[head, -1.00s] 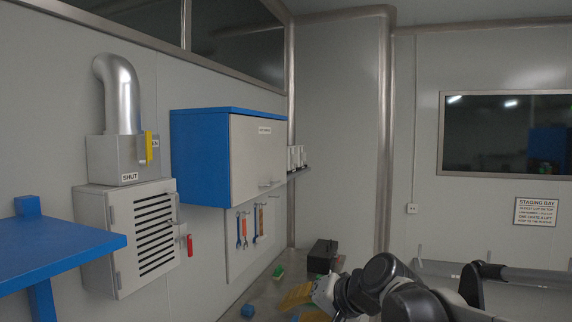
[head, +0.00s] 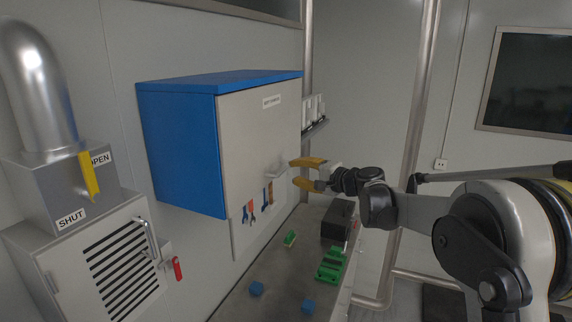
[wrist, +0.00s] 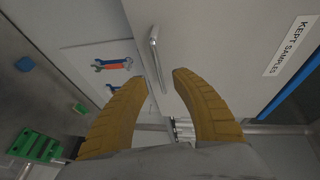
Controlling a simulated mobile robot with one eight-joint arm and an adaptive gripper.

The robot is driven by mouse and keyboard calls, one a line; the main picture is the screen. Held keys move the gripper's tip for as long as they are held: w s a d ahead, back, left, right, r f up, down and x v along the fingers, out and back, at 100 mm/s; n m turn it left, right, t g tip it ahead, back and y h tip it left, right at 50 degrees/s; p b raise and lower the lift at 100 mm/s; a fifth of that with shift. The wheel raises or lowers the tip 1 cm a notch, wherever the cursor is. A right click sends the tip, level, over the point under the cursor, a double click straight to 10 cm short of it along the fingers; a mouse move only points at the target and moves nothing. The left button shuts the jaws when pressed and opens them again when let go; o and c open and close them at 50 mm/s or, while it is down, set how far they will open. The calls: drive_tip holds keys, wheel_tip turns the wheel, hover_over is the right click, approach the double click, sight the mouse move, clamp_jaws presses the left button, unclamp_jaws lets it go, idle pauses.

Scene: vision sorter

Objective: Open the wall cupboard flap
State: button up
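The wall cupboard (head: 182,150) is a blue box with a pale grey front flap (head: 258,140), which is closed. The flap carries a small label, readable as "KEPT SAMPLES" in the wrist view (wrist: 291,46). A metal bar handle (wrist: 158,60) sits near the flap's lower edge; in the head view it shows small (head: 277,170). My gripper (head: 292,173) has yellow-brown fingers, spread apart and empty, just right of the handle. In the wrist view the open fingers (wrist: 160,80) point toward the handle, which lies ahead of the gap between them. I see no contact.
Below the cupboard hang tools on a panel (head: 240,238). A vent cabinet (head: 60,262) with a yellow lever (head: 88,177) stands left.

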sight(285, 168)
drive_tip(key=p+x, duration=0.1)
drive_tip(key=x, duration=0.4)
drive_tip(key=shift+w+d, duration=0.1)
drive_tip(key=shift+d, duration=0.05)
drive_tip(key=shift+w+a+f, duration=0.1)
drive_tip(key=shift+w+a, duration=0.15)
drive_tip(key=shift+a, duration=0.1)
drive_tip(key=shift+w+f, duration=0.1)
drive_tip(key=shift+w, duration=0.05)
clamp_jaws()
